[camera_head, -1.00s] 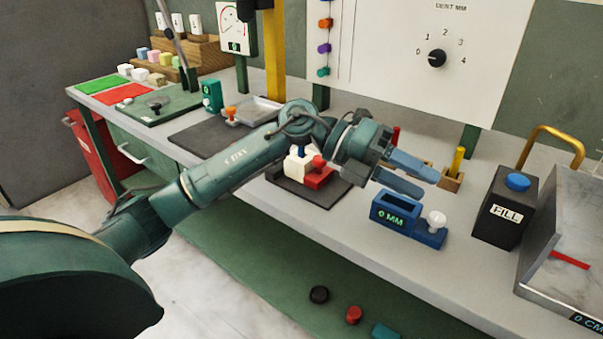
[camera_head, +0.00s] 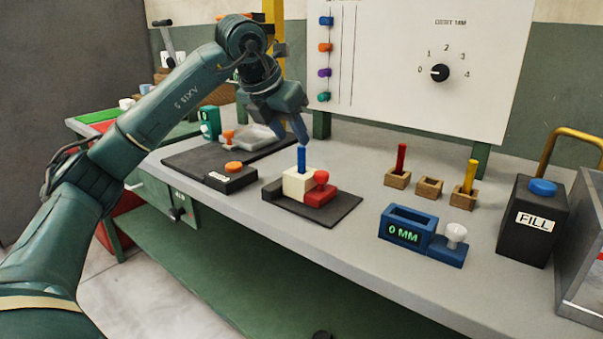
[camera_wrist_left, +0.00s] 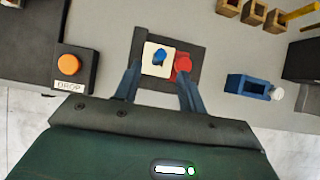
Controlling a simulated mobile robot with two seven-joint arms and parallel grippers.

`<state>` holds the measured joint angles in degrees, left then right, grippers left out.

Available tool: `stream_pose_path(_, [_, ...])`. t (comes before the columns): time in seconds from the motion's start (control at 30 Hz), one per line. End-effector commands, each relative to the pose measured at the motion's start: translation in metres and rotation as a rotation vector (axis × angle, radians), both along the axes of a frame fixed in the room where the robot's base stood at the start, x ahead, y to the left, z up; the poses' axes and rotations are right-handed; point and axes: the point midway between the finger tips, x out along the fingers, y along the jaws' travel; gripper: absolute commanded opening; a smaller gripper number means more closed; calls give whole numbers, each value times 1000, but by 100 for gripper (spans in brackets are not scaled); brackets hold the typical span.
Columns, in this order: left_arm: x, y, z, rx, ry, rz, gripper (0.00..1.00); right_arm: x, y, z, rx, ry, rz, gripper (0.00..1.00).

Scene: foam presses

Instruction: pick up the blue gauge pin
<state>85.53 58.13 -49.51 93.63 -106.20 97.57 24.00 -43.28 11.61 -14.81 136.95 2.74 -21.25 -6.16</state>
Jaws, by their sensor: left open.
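The blue gauge pin (camera_head: 301,158) stands upright in a white block (camera_head: 298,183) on a dark mat (camera_head: 335,211). In the left wrist view the pin (camera_wrist_left: 159,57) shows from above, on the white block (camera_wrist_left: 150,68). My left gripper (camera_head: 300,139) is open and empty, with its fingertips close to the pin's top in the head view. In the left wrist view its two blue fingers (camera_wrist_left: 157,72) point toward the block, one on each side, with the pin between and beyond their tips. My right gripper is not in view.
A red clamp (camera_head: 320,190) with a round knob adjoins the block. A black DROP button box (camera_head: 231,178) is to the left. A blue 0 MM gauge (camera_head: 406,228), wooden holders with red (camera_head: 401,158) and yellow (camera_head: 471,172) pins, and a FILL box (camera_head: 531,220) are to the right.

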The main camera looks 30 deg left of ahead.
Motion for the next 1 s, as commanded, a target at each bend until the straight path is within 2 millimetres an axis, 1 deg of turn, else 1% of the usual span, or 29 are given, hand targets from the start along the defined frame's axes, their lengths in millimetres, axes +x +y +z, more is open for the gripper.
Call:
stream_pose_path(0.03, [4, -1, -7, -1, 0, -1, 41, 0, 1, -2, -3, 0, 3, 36])
stream_pose_path(0.1, [7, -1, -12, -1, 0, -2, 41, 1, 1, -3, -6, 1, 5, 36])
stream_pose_path(0.33, [15, -2, -23, -1, 0, -3, 41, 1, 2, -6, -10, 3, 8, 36])
stream_pose_path(0.6, [38, -2, -55, -1, 1, -3, 41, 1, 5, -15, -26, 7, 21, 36])
stream_pose_path(0.7, [41, -3, -58, -1, -2, -4, 41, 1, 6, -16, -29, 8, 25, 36])
stream_pose_path(0.87, [41, -2, -57, -1, -2, -4, 41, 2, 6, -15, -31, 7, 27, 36])
stream_pose_path(1.0, [41, -2, -57, -1, -2, -4, 29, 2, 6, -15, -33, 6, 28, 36])
